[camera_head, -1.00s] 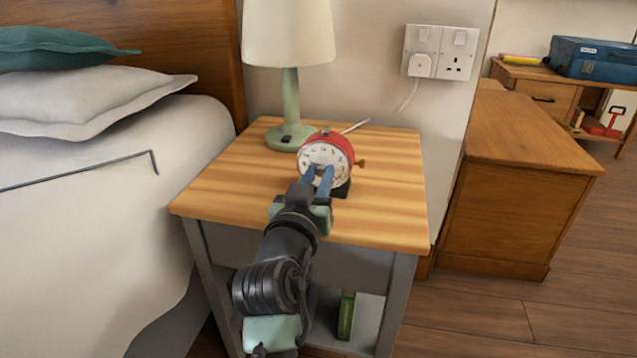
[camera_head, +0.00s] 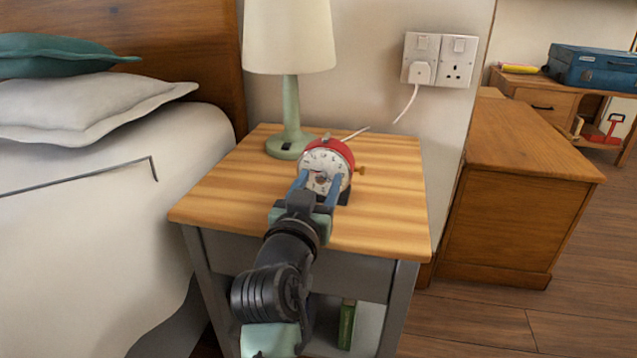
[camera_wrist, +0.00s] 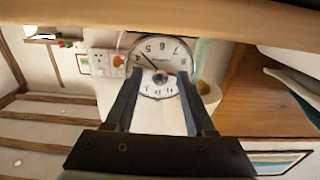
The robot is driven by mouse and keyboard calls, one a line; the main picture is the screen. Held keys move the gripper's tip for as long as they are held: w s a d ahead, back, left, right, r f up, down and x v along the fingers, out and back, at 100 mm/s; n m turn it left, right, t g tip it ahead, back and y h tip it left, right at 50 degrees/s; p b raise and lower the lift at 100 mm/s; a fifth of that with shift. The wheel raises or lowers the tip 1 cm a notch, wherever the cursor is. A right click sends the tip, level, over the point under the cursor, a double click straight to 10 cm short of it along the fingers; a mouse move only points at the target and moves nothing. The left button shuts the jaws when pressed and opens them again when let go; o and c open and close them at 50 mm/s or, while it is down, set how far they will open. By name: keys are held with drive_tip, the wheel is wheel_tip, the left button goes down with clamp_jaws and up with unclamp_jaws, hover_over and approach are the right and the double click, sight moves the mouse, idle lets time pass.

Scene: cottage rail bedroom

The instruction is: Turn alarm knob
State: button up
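The alarm clock (camera_head: 330,152) is red with a white numbered face and stands on the wooden nightstand. A small brass-orange side knob (camera_head: 360,169) sticks out on its right; in the wrist view an orange piece shows beside the clock's left edge (camera_wrist: 119,57). In the wrist view the fingers reach up either side of the face's middle; contact cannot be told.
The nightstand top (camera_head: 390,215) is clear to the right of the clock. A green-based lamp (camera_head: 290,110) stands behind left. A bed (camera_head: 100,220) is on the left. A wall socket (camera_head: 440,59) with a plug and cord is behind; a wooden cabinet (camera_head: 520,210) is at right.

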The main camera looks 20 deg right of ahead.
drive_tip(key=p+v, duration=0.4)
drive_tip(key=v, duration=0.9)
idle(0.4)
drive_tip(key=s+a+r+n+t+y+p, duration=0.1)
drive_tip(key=a+r+t+y+p, duration=0.2)
drive_tip(key=r, duration=0.9)
drive_tip(key=s+a+r+n+t+p, duration=0.15)
drive_tip(key=r+p, duration=0.25)
drive_tip(key=r, duration=0.8)
drive_tip(key=s+a+r+n+t+y+p, duration=0.1)
drive_tip(key=a+r+t+y+p, duration=0.2)
drive_tip(key=r, duration=0.9)
drive_tip(key=s+a+r+n+t+y+p, duration=0.2)
drive_tip(key=s+r+t+p, duration=0.15)
drive_tip(key=r, duration=0.45)
drive_tip(key=s+a+r+n+t+y+p, duration=0.2)
drive_tip(key=s+r, duration=0.2)
drive_tip(key=r, duration=0.4)
wheel_tip(320, 180, up, 35)
drive_tip(key=p, duration=3.6)
drive_tip(key=shift+w+g, duration=0.15)
drive_tip(key=shift+g, duration=0.15)
